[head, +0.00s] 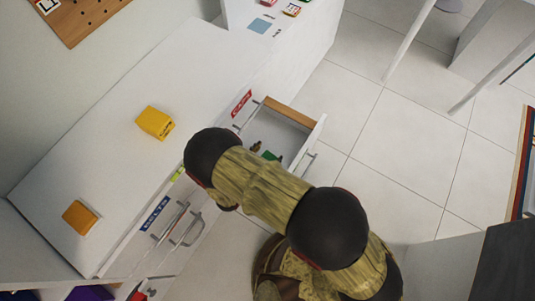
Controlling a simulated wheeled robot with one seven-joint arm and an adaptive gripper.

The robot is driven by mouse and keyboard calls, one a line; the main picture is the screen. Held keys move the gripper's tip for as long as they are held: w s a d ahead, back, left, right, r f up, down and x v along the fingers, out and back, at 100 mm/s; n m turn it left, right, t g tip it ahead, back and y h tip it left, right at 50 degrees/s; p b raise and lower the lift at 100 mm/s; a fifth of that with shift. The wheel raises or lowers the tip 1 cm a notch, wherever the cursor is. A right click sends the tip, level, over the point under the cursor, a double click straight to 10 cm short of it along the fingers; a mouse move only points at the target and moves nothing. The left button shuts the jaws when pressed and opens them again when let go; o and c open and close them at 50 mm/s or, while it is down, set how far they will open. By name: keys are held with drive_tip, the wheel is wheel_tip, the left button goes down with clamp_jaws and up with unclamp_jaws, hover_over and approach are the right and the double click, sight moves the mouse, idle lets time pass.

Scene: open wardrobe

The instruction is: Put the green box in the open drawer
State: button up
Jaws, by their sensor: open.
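The open drawer (311,140) is pulled out of the white cabinet, right of the middle in the head view. Inside it lies a small green thing (271,156), partly cut off by my arm, which may be the green box. A small brownish thing (255,147) is just beside it; I cannot tell what it is. My arm crosses over the cabinet front and the near part of the drawer. My gripper does not show; it seems hidden behind my arm.
A yellow box (154,122) and an orange box (80,217) stand on the white cabinet top (115,165). Metal handles (186,229) stick out at its front. A pegboard (80,15) hangs at top left.

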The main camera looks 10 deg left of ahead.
drive_tip(key=p+v, duration=0.5)
drive_tip(key=v, duration=0.7)
drive_tip(key=shift+r, duration=0.35)
drive_tip(key=shift+s, duration=0.15)
